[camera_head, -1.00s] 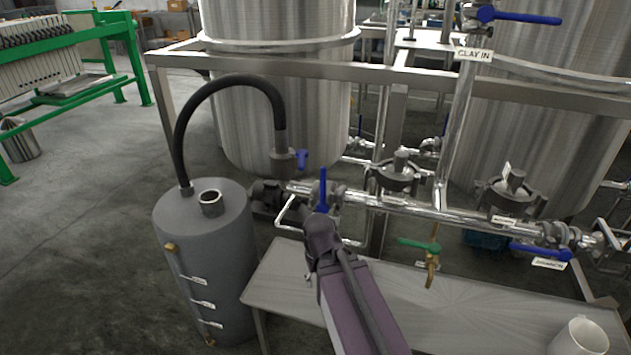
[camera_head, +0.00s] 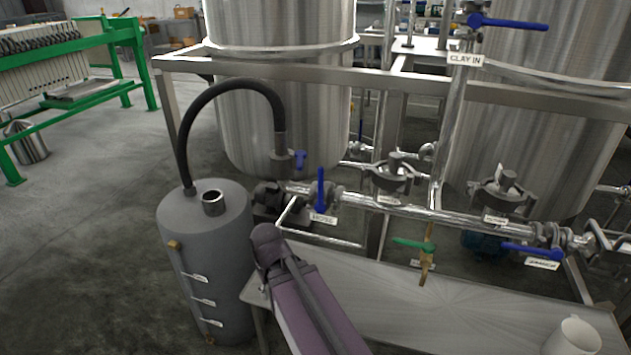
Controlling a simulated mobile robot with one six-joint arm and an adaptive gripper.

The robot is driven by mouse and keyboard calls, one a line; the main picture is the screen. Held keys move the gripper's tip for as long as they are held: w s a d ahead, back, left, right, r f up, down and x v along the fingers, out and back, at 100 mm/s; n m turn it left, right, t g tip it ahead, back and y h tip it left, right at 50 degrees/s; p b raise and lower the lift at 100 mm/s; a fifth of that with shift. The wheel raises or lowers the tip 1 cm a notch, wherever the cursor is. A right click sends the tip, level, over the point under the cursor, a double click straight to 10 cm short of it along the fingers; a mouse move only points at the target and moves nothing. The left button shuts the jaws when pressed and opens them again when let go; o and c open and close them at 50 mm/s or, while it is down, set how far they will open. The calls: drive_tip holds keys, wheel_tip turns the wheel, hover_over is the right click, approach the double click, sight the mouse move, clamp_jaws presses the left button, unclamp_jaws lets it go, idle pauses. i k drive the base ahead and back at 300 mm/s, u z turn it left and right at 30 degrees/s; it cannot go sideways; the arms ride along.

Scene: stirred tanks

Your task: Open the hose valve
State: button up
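A blue lever valve (camera_head: 320,190) sits on the horizontal steel pipe at the middle, with a white label (camera_head: 323,218) under it, too blurred to read surely. Its lever stands upright, across the pipe. A second, small blue lever (camera_head: 300,160) hangs at the end fitting of the black hose (camera_head: 231,85), which arches from the grey cylinder (camera_head: 205,250). I cannot tell for certain which is the hose valve. My purple arm comes up from the bottom, its dark end joint left of and below the upright lever, apart from it in the picture. My gripper's fingers are hidden.
A steel bench (camera_head: 385,300) spans the lower right, with a white cup (camera_head: 573,337) on it. A green-handled brass tap (camera_head: 420,250) stands above the bench. A frame rail (camera_head: 340,72) crosses before the tanks. Open floor lies at left.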

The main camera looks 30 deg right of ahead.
sight(321, 206)
drive_tip(key=u, duration=0.1)
drive_tip(key=k, duration=1.3)
drive_tip(key=z, duration=0.35)
drive_tip(key=i, duration=1.05)
drive_tip(key=z, duration=0.05)
